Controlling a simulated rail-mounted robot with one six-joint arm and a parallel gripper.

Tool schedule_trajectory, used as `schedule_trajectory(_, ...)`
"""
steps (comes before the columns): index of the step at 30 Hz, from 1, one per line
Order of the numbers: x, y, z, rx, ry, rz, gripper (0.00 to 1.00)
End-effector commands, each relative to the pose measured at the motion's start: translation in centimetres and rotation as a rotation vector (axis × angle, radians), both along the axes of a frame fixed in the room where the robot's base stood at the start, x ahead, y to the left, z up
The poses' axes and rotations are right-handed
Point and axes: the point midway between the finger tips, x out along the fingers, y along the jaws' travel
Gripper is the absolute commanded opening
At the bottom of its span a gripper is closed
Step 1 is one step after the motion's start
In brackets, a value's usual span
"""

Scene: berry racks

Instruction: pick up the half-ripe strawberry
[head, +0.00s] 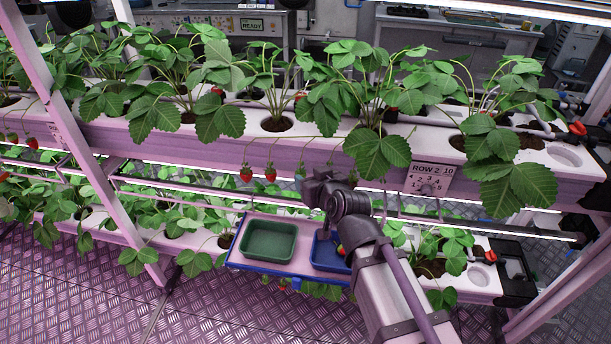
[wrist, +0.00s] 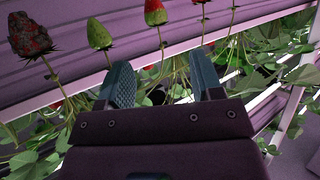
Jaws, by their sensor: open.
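In the wrist view a strawberry with a red end and a pale green end (wrist: 155,12) shows at the top edge, partly cut off, on a thin stem. It looks half-ripe. My gripper (wrist: 163,82) is open and empty, its two blue-grey fingers apart below that berry in the picture and not touching it. A green strawberry (wrist: 98,34) and a dark red one (wrist: 28,38) are to the left. In the head view two red strawberries (head: 246,173) (head: 270,173) hang below the upper trough, left of my wrist. My fingers are hidden there, and I cannot pick out the half-ripe berry.
The upper white trough (head: 290,150) crosses the scene, with leafy plants above. A blue shelf (head: 272,272) below carries a green tray (head: 268,240) and a blue tray (head: 328,254), partly behind my arm. A pink post (head: 60,110) slants at left. A sign (head: 431,178) is right.

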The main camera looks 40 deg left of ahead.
Motion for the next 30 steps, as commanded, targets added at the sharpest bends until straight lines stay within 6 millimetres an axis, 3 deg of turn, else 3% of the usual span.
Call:
schedule_trajectory(9,2.7,4.1,-2.3,-0.002,0.002,0.0,0.6)
schedule_trajectory(15,3.0,4.7,-2.4,-0.003,0.003,0.0,0.6)
schedule_trajectory(22,5.2,8.0,-4.2,-0.003,0.003,0.0,0.6)
schedule_trajectory(30,5.4,8.3,-4.1,-0.003,0.003,-0.002,0.59)
